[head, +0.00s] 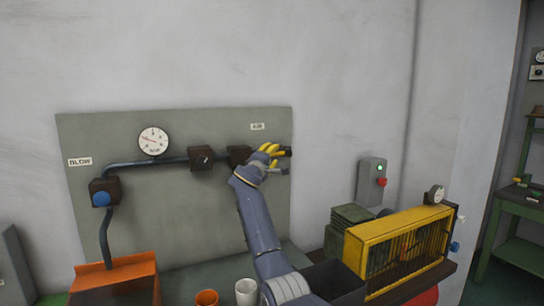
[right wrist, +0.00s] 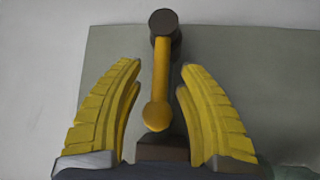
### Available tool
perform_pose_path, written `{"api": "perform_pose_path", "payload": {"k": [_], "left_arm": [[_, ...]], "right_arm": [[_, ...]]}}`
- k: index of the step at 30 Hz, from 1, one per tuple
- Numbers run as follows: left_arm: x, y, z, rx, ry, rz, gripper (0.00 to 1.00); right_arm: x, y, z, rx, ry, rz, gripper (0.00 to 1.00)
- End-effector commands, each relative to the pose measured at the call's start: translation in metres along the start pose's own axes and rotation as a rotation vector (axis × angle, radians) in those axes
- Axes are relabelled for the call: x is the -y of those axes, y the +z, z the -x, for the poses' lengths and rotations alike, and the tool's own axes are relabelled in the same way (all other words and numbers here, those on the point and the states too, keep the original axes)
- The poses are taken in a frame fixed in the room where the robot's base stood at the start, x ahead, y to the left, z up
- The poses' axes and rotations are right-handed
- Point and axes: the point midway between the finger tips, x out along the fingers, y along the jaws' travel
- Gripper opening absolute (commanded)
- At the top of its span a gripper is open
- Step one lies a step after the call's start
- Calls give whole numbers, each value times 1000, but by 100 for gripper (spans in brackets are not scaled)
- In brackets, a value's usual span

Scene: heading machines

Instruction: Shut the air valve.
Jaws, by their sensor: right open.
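The air valve shows in the right wrist view as a yellow lever (right wrist: 161,75) with a round yellow end over a dark block (right wrist: 163,150). The lever lies in line with the dark pipe, pointing toward its dark round end (right wrist: 164,24). In the head view the valve's dark block (head: 238,155) sits on the grey panel below the AIR label (head: 257,126). My right gripper (head: 273,153) is at the valve and hides most of the lever there. In the right wrist view its yellow fingers (right wrist: 158,75) are open, one on each side of the lever, with gaps. My left gripper is not in view.
The grey panel (head: 180,230) also carries a gauge (head: 153,141), a dark knob block (head: 202,158) and a blue BLOW button (head: 101,199). Below stand an orange box (head: 115,275), two cups and a yellow caged machine (head: 398,240). A red-button control box (head: 371,180) is on the right wall.

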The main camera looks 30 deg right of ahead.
Motion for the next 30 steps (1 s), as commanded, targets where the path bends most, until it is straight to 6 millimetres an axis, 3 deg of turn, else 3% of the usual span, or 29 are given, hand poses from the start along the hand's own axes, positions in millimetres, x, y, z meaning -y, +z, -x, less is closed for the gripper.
{"api": "perform_pose_path", "payload": {"k": [9,19,30], "left_arm": [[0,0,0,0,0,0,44],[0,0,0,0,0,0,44],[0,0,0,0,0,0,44]], "right_arm": [[0,0,-1,0,0,0,39],[0,0,-1,0,0,0,1],[0,0,-1,0,0,-1,0]]}}
